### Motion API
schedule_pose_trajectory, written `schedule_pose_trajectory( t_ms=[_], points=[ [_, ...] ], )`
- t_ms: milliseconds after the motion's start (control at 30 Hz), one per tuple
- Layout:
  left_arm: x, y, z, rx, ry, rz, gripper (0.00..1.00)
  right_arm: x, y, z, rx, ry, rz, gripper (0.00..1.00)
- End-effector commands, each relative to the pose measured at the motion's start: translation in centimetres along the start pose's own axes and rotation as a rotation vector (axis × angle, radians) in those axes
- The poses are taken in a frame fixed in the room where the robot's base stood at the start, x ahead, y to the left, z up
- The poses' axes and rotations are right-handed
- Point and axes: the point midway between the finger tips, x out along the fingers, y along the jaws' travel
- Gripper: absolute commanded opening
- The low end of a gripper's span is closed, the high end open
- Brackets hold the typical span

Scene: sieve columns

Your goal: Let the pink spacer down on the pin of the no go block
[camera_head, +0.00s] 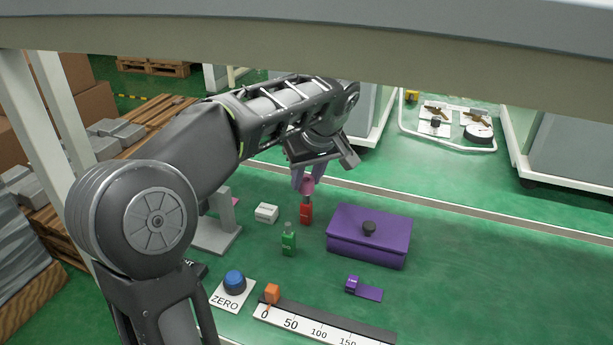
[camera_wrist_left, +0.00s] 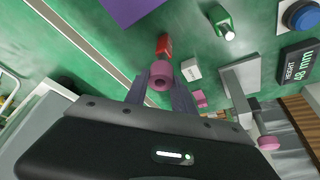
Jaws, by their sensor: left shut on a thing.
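My left gripper (camera_head: 308,180) is shut on a pink spacer (camera_head: 307,187), which also shows between the fingertips in the left wrist view (camera_wrist_left: 160,79). The spacer is a short ring with a dark hole. The red block (camera_head: 306,213), which I take to be the no go block, stands upright on the green surface just below the spacer. A short grey stretch of its pin shows between block and spacer. Whether the spacer is around the pin tip or above it, I cannot tell. The red block (camera_wrist_left: 164,46) is partly hidden behind the spacer in the wrist view. My right gripper is not in view.
A green block (camera_head: 289,241) and a white block (camera_head: 266,213) stand close by on the left. A purple lidded box (camera_head: 367,238) is close on the right. A grey stand (camera_head: 217,235) and another pink spacer (camera_wrist_left: 200,99) are further left. A blue button (camera_head: 234,280) sits in front.

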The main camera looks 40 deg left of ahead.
Motion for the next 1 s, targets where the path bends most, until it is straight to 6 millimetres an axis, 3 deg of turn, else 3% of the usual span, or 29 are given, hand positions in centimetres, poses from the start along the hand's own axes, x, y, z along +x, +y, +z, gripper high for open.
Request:
schedule_pose_trajectory(
  t_ms=[1000],
  points=[
    [0.8, 0.0, 0.33, 0.0, 0.0, 0.0, 0.0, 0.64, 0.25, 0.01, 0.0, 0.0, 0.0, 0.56]
  ],
)
